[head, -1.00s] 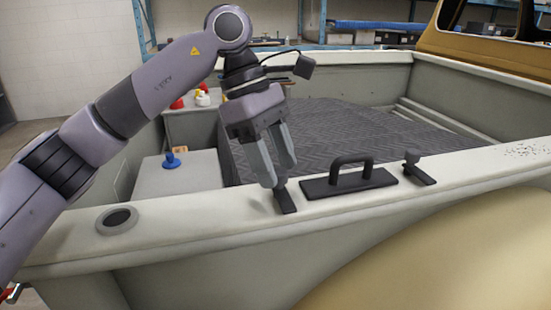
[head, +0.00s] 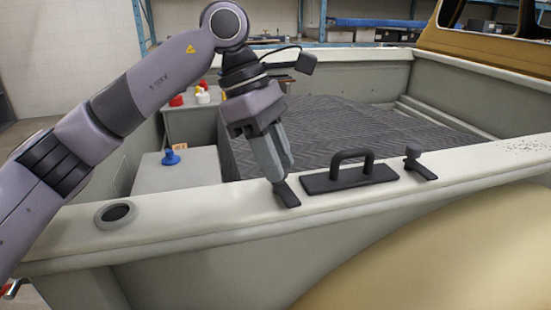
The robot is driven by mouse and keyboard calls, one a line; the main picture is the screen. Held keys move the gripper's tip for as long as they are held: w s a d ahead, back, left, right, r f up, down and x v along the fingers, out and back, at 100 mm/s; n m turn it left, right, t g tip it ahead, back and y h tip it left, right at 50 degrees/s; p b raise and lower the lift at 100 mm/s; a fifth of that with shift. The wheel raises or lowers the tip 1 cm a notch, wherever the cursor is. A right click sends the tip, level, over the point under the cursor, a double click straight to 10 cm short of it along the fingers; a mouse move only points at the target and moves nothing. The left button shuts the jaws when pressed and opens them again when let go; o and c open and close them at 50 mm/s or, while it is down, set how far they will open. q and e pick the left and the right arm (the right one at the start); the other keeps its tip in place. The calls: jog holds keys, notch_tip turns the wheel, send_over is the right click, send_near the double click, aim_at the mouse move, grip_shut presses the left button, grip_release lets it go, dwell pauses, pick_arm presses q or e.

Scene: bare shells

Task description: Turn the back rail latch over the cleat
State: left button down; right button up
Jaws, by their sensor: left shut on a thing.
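On the pale rail, a dark latch (head: 288,196) shows as a short flat black strip lying across the rail top. My left gripper (head: 280,176) points down, its fingers shut on the raised end of this latch; the fingers hide that end. A second dark latch (head: 421,168) with an upright round knob sits farther right on the rail. Between them is a black plate with a raised loop handle (head: 352,170). I cannot tell which part is the cleat. My right gripper is not in view.
The pale rail (head: 230,218) runs across the view, with a round dark-centred fitting (head: 116,214) at left. Behind it is a bed with a dark ribbed mat (head: 330,125). A blue knob (head: 170,157) and red and white items stand on grey boxes at left.

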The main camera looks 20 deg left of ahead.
pick_arm(q)
jog(key=n+t+b, duration=0.1)
jog(key=n, duration=0.1)
jog(key=n+b, duration=0.1)
jog(key=n, duration=0.1)
jog(key=shift+s+f+t, duration=0.1)
jog(key=shift+s+t, duration=0.05)
jog(key=shift+t, duration=0.25)
jog(key=n+b, duration=0.1)
jog(key=n, duration=0.1)
jog(key=n+t+b, duration=0.1)
jog(key=n, duration=0.1)
jog(key=shift+s+n+t+y, duration=0.1)
jog(key=shift+n+t+y, duration=0.2)
jog(key=shift+n+y, duration=0.1)
jog(key=n+t+y+b, duration=0.1)
jog(key=n+b, duration=0.1)
jog(key=n, duration=0.2)
jog(key=shift+d+n, duration=0.15)
jog(key=shift+n, duration=0.15)
jog(key=shift+d+n+t+y+b, duration=0.15)
jog(key=shift+n+y+b, duration=0.3)
jog(key=shift+n, duration=0.5)
jog(key=shift+a+n+t+y+b, duration=0.15)
jog(key=shift+n+y+b, duration=0.3)
jog(key=shift+n, duration=0.5)
jog(key=shift+s+d, duration=0.1)
jog(key=c, duration=0.9)
grip_release()
jog(key=shift+o, duration=0.2)
